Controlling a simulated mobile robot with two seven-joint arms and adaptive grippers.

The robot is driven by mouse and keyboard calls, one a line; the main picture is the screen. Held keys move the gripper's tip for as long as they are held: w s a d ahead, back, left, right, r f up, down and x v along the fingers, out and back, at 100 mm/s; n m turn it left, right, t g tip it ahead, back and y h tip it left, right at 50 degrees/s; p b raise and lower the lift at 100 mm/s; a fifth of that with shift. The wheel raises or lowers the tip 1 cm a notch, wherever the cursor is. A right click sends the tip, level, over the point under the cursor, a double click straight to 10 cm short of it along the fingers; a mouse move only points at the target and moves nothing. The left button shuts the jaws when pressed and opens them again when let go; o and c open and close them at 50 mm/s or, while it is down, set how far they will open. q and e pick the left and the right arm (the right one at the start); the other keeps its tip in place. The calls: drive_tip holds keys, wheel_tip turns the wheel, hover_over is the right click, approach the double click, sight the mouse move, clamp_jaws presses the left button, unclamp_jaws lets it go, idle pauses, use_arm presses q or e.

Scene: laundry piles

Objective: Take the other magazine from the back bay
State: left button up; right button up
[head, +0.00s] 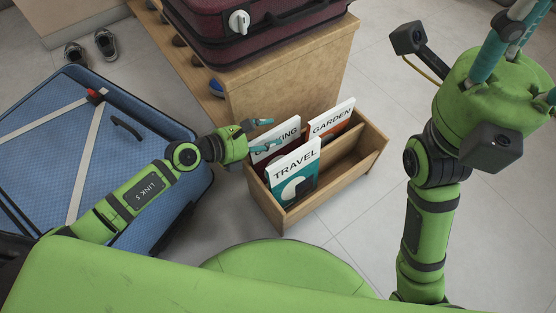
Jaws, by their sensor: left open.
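A wooden magazine rack (372,163) with a lengthwise divider stands on the floor. The TRAVEL magazine (296,172) stands in its front bay. The GARDEN magazine (331,120) stands in the back bay, behind the divider. A magazine whose title ends in "KING" (287,132) stands at the left, behind TRAVEL; its lower part is hidden, so its bay is hard to tell. My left gripper (268,133) is open at this magazine's top left, its teal fingers overlapping it in the view; contact is unclear. My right gripper (508,38) is raised at the upper right, cut off by the frame.
A wooden bench (290,84) with a dark red suitcase (248,40) on it stands just behind the rack. Shoes (105,43) are on the floor beyond. Tiled floor right of the rack is clear.

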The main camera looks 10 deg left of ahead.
use_arm(q)
drive_tip(key=shift+w+d+f, duration=0.2)
drive_tip(key=shift+w+d, duration=0.2)
drive_tip(key=shift+d, duration=0.05)
clamp_jaws()
drive_tip(key=shift+r, duration=0.1)
drive_tip(key=shift+r, duration=0.1)
